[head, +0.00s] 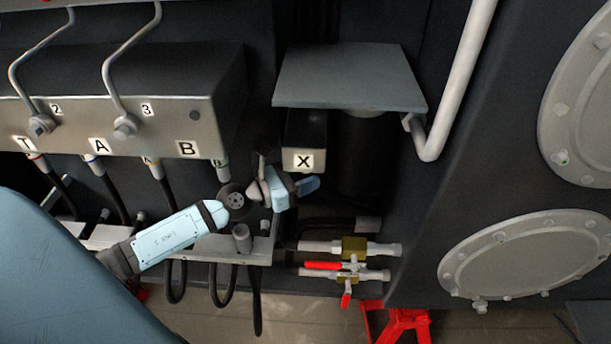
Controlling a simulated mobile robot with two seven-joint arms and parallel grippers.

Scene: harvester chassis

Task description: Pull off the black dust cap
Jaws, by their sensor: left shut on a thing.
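My left gripper (262,168) comes in from the lower left on its light blue arm. It is beside the black box marked X, just to its left and below the block's B end. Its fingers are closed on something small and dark. I take this to be the black dust cap, but the cap is mostly hidden by the fingers and blends into the dark background. I cannot tell whether it is still seated on a fitting. My right gripper is not in view.
The black box marked X (306,134) hangs under a grey plate (350,77). The valve block (120,125) with pipes and hoses is at left. Brass valves with red handles (323,265) sit lower right of the gripper. A bent grey pipe (456,85) runs at right.

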